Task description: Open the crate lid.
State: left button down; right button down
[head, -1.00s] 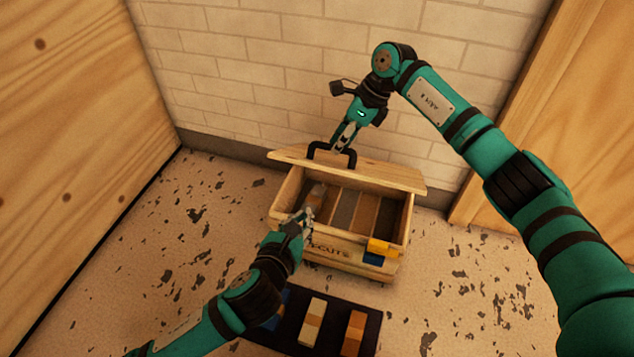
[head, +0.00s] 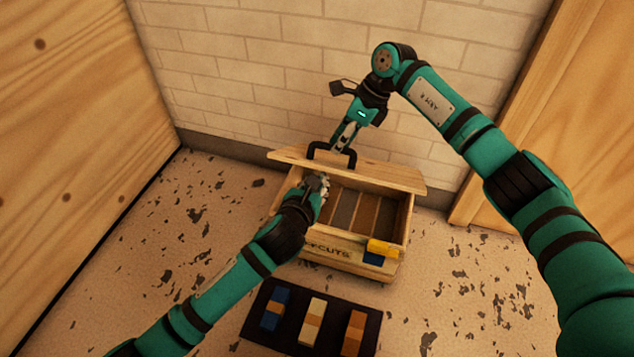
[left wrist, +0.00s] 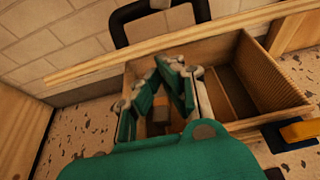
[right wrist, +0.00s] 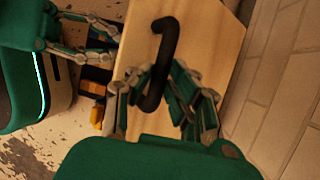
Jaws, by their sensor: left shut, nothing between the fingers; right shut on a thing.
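The wooden crate (head: 318,252) stands on the floor by the wall, open at the top. Its lid (head: 390,175) is raised along the back edge and shows as a pale panel in the right wrist view (right wrist: 210,45). The lid's black handle (head: 312,150) is held by my right gripper (head: 343,148), whose fingers close around it in the right wrist view (right wrist: 168,85). My left gripper (head: 322,183) is shut and empty over the left back part of the crate, near the lid's lower side. It hides part of the crate's inside.
A dark mat (head: 290,342) with several two-coloured blocks lies in front of the crate. A yellow and blue piece (head: 383,247) sits at the crate's front right rim. Wooden panels rise at left (head: 70,130) and right (head: 570,130). Speckled floor is clear on both sides.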

jog(key=shift+w+d+f, duration=0.1)
jog(key=shift+d+f, duration=0.15)
pick_arm(q)
jog(key=shift+w+d+r, duration=0.15)
jog(key=shift+w+r, duration=0.3)
jog(key=shift+r, duration=0.35)
pick_arm(e)
jog(key=shift+f, duration=0.15)
pick_arm(q)
jog(key=shift+r, duration=0.1)
pick_arm(e)
jog(key=c, duration=1.6)
grip_release()
jog(key=o, duration=0.4)
jog(key=shift+w+a, duration=0.1)
jog(key=shift+c, duration=0.2)
pick_arm(q)
jog(key=shift+w+f, duration=0.1)
jog(key=shift+f, duration=0.15)
